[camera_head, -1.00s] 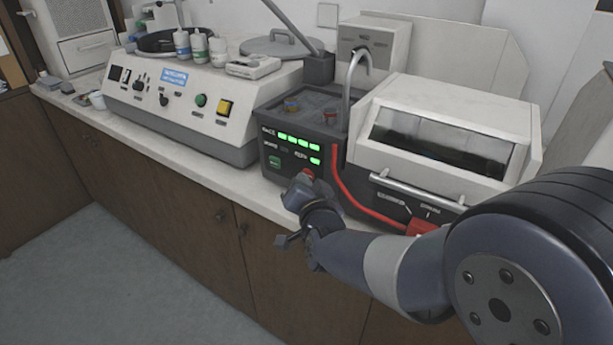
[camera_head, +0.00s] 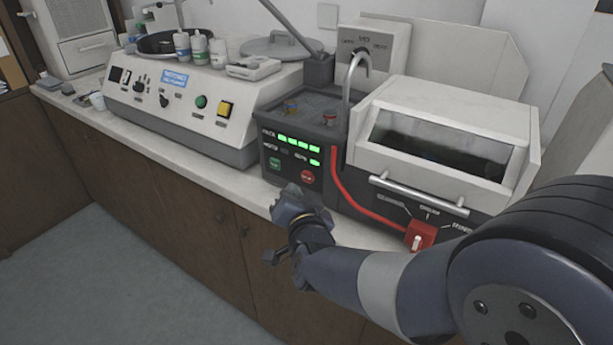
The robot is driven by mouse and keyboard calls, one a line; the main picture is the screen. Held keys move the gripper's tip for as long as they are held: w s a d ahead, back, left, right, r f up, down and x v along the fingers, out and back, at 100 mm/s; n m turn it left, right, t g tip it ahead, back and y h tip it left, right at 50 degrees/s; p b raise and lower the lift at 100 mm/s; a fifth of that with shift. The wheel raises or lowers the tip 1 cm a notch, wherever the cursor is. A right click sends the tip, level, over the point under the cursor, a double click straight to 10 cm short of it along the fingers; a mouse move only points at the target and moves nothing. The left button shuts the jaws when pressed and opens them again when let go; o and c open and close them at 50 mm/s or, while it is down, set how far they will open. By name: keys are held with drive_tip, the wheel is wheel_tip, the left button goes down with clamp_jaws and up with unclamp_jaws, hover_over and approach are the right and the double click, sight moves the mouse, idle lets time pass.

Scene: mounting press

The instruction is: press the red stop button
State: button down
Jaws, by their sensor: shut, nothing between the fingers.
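The gripper is shut and empty. Its fingertips are small and partly hidden behind the gripper body.
A red hose (camera_head: 351,197) runs down beside the panel to a red switch (camera_head: 420,235) at the right. A white-hooded unit (camera_head: 450,115) with a bar handle stands right of the panel. A polishing machine (camera_head: 180,105) stands left. The worktop's front strip is narrow.

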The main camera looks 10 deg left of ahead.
drive_tip(key=s, duration=0.1)
drive_tip(key=s+a, duration=0.1)
drive_tip(key=shift+s, duration=0.4)
idle(0.4)
drive_tip(key=w+p, duration=0.1)
drive_tip(key=p, duration=0.2)
drive_tip(key=shift+w+d+r, duration=0.2)
drive_tip(key=shift+w+d, duration=0.1)
drive_tip(key=shift+w, duration=0.1)
drive_tip(key=shift+s+a+f, duration=0.1)
drive_tip(key=shift+s+a, duration=0.25)
drive_tip(key=shift+s, duration=0.55)
drive_tip(key=shift+s+a+f, duration=0.1)
drive_tip(key=shift+s+a, duration=0.3)
drive_tip(key=shift+s, duration=0.45)
drive_tip(key=shift+s+a+f, duration=0.1)
drive_tip(key=shift+s+a, duration=0.25)
drive_tip(key=shift+s, duration=0.55)
drive_tip(key=shift+w, duration=0.1)
